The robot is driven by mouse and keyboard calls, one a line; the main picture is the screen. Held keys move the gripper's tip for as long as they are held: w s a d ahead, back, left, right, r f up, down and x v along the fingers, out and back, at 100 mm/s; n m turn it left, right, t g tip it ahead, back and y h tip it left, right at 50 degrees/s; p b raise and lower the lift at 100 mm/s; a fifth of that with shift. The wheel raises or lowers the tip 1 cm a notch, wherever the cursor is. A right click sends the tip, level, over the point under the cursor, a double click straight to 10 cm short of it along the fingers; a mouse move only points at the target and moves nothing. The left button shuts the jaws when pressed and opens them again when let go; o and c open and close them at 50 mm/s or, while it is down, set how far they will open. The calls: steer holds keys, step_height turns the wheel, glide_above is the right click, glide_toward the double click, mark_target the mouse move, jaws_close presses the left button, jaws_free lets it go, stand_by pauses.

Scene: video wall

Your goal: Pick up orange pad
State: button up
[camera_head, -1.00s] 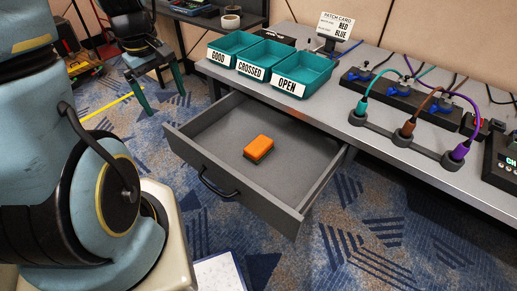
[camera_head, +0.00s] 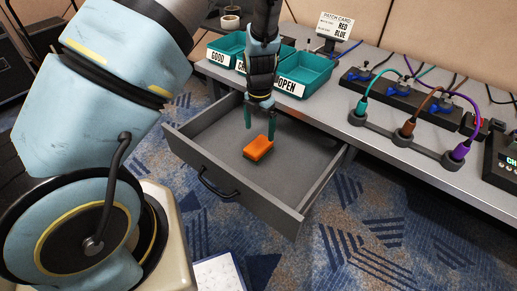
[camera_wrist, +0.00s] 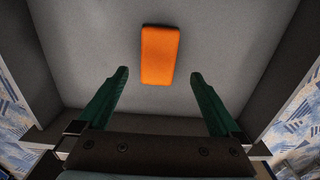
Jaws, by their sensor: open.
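The orange pad (camera_head: 258,147) lies flat on the floor of the open grey drawer (camera_head: 208,139). My gripper (camera_head: 260,124) is over the drawer, its two green fingers pointing down, just behind and above the pad. In the wrist view the pad (camera_wrist: 160,56) lies ahead of the fingertips, roughly centred between them. My gripper (camera_wrist: 160,76) is open and empty there, with both fingers apart from the pad. My arm hides part of the teal trays behind it.
Teal trays stand on the bench behind the drawer; the open tray (camera_head: 305,70) is nearest. A cable strip (camera_head: 397,137) with plugged cables lies at the bench's right. The drawer's front wall (camera_head: 235,194) has a black handle. The drawer holds nothing else visible.

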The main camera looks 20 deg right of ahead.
mark_target(259, 144)
step_height(259, 144, down, 8)
steer(key=shift+w+a+f+p, duration=0.1)
steer(key=shift+f+p, duration=0.15)
steer(key=shift+p, duration=0.35)
steer(key=shift+c, duration=0.2)
steer(key=c, duration=1.3)
step_height(259, 144, up, 10)
steer(key=shift+r+b, duration=0.1)
steer(key=shift+b, duration=0.35)
